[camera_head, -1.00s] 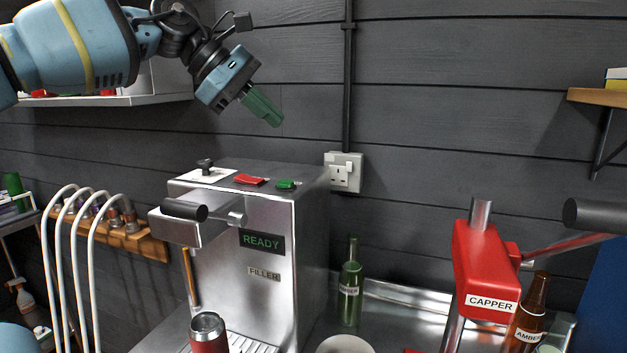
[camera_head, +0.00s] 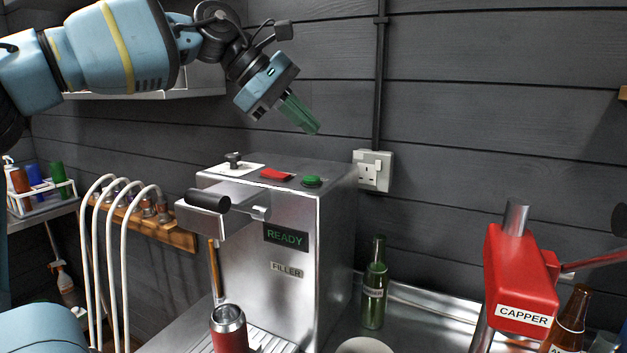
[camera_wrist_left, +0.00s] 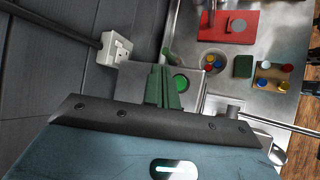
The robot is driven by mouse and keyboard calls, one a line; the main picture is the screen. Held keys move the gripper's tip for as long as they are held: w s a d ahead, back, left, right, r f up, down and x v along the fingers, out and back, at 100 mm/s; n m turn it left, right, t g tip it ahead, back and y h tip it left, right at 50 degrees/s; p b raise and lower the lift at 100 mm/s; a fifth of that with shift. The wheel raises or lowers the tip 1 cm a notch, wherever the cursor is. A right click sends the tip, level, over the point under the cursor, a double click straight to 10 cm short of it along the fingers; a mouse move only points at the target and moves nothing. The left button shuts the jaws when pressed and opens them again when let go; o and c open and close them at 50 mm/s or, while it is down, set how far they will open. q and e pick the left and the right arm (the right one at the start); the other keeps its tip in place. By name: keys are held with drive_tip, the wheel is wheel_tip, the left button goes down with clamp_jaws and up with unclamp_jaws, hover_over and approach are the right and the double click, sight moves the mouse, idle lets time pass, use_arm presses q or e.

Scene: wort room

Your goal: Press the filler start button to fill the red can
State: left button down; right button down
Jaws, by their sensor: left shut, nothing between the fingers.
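The filler (camera_head: 275,235) is a steel machine with a READY display (camera_head: 286,238) and a FILLER label. On its top are a green button (camera_head: 312,181) and a red button (camera_head: 276,174). The red can (camera_head: 229,329) stands upright on the drip grille at the filler's front. My left gripper (camera_head: 314,128) is shut and empty, above the filler's top and apart from the green button. In the left wrist view its green fingers (camera_wrist_left: 163,82) are together, with the green button (camera_wrist_left: 181,84) just right of them. My right gripper is not in view.
A green bottle (camera_head: 374,285) stands right of the filler, and a red capper (camera_head: 516,265) stands farther right. A wall socket (camera_head: 373,170) is behind the filler. White hoses (camera_head: 121,250) arch at its left. A shelf is behind my left arm.

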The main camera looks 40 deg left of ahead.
use_arm(q)
drive_tip(key=b, duration=0.1)
hover_over(305, 177)
wheel_tip(305, 177, down, 5)
drive_tip(key=shift+r, duration=0.2)
drive_tip(key=shift+s+f, duration=0.1)
drive_tip(key=shift+f, duration=0.6)
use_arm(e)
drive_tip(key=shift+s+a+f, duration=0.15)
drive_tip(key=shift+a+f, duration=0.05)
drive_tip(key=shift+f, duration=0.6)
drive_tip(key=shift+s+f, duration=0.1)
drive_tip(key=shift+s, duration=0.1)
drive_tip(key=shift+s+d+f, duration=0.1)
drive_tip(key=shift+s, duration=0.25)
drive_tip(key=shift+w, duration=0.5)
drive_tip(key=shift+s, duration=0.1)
use_arm(q)
drive_tip(key=shift+f+b, duration=0.4)
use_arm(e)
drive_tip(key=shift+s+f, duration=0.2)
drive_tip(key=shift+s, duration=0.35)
